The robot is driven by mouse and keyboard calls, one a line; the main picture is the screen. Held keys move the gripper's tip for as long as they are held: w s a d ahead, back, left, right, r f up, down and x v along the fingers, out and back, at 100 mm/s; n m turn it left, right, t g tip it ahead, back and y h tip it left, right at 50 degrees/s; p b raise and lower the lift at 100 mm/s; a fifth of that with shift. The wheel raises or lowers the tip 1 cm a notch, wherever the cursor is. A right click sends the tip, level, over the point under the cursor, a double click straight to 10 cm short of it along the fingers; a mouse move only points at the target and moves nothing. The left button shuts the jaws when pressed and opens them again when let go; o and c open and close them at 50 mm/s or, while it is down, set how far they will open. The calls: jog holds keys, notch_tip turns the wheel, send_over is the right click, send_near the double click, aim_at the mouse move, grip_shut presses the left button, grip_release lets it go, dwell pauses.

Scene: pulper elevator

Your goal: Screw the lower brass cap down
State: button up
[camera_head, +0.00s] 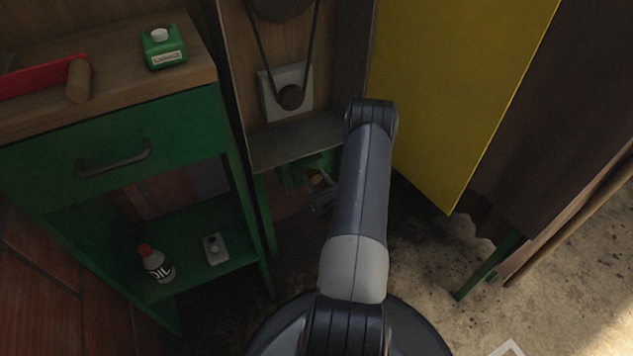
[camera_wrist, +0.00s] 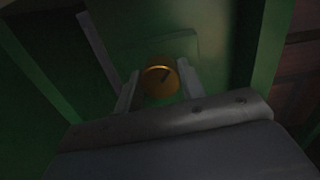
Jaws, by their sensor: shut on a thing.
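The lower brass cap (camera_wrist: 161,81) is a round, golden disc with a dark slot or mark on its face. In the wrist view it sits between the two fingers of my gripper (camera_wrist: 159,88), which is shut on it. Behind it is a green plate (camera_wrist: 185,45) on a green surface. In the head view my gripper (camera_head: 321,192) is low under the grey shelf, partly hidden by my arm. A small orange-gold patch of the cap (camera_head: 317,178) shows there. Its threads and seat are hidden.
A grey metal shelf (camera_head: 290,143) lies just above my gripper, with a belt and pulley (camera_head: 291,97) over it. A green cabinet (camera_head: 65,180) stands left, holding an oil bottle (camera_head: 156,264). A yellow panel (camera_head: 450,90) stands right. Floor at the lower right is open.

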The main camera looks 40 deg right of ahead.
jog(key=m, duration=0.4)
jog(key=shift+f+m+b, duration=0.1)
jog(key=shift+m+b, duration=0.25)
jog(key=shift+m, duration=0.05)
jog(key=m, duration=0.4)
jog(key=shift+m, duration=0.4)
jog(key=m, duration=0.4)
jog(key=shift+m+h, duration=0.3)
jog(key=m, duration=0.4)
jog(key=shift+m, duration=0.3)
jog(key=m, duration=0.4)
jog(key=shift+m+p, duration=0.3)
jog(key=m, duration=0.4)
jog(key=shift+m+p, duration=0.3)
jog(key=m, duration=0.4)
jog(key=shift+g+p, duration=0.3)
jog(key=shift+p, duration=0.1)
jog(key=shift+m+p, duration=0.85)
jog(key=shift+m, duration=0.95)
jog(key=shift+f+m, duration=0.1)
jog(key=shift+m, duration=0.2)
